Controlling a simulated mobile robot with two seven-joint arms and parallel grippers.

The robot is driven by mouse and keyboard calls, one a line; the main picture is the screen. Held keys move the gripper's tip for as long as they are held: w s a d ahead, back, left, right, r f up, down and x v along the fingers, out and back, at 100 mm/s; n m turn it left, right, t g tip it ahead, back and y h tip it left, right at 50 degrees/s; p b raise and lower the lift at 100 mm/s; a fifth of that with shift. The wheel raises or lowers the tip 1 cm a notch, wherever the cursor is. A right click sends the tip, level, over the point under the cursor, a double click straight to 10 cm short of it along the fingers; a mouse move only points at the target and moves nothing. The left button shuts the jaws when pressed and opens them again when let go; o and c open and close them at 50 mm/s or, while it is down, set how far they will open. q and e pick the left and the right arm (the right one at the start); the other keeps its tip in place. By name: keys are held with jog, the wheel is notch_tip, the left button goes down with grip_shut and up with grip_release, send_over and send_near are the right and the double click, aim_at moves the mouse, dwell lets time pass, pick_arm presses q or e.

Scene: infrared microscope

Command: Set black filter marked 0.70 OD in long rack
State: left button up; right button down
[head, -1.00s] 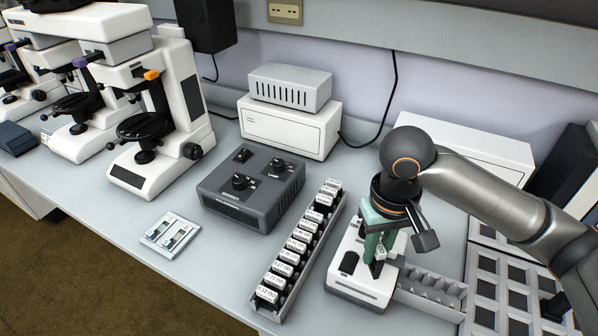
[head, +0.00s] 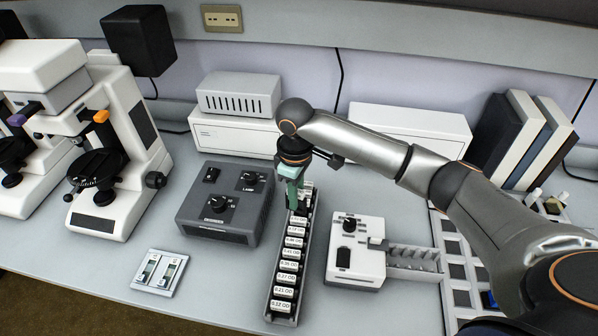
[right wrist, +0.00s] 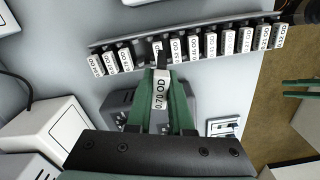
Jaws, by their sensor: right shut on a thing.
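My right gripper (head: 293,207) is above the far part of the long rack (head: 270,292). In the right wrist view its green fingers (right wrist: 160,105) are shut on the black filter (right wrist: 160,92), whose white label reads 0.70 OD. The filter's dark end points toward the long rack (right wrist: 105,43), near a gap between labelled filters; whether it touches the rack I cannot tell. In the head view the fingers mostly hide the filter. Two green fingertips, seemingly my left gripper (right wrist: 300,89), show apart and empty at the right wrist view's right edge.
Several labelled filters (head: 286,279) fill the near part of the long rack. A dark control box (head: 225,203) stands close on its left. A white device (head: 355,250) with a short grey rack (head: 412,259) is on its right. A slide tray (head: 160,272) lies front left.

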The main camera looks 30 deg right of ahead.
pick_arm(q)
jog(key=shift+b, duration=0.55)
pick_arm(e)
jog(key=shift+w+d+f+n, duration=0.4)
jog(key=shift+f+n, duration=0.15)
jog(key=shift+f, duration=0.95)
jog(key=shift+w+d+f+n, duration=0.35)
jog(key=shift+f+n, duration=0.15)
jog(key=shift+f, duration=1)
jog(key=shift+w+d+f+n, duration=0.4)
jog(key=shift+f+n, duration=0.15)
jog(key=shift+f, duration=0.95)
pick_arm(q)
jog(key=shift+r+p, duration=0.45)
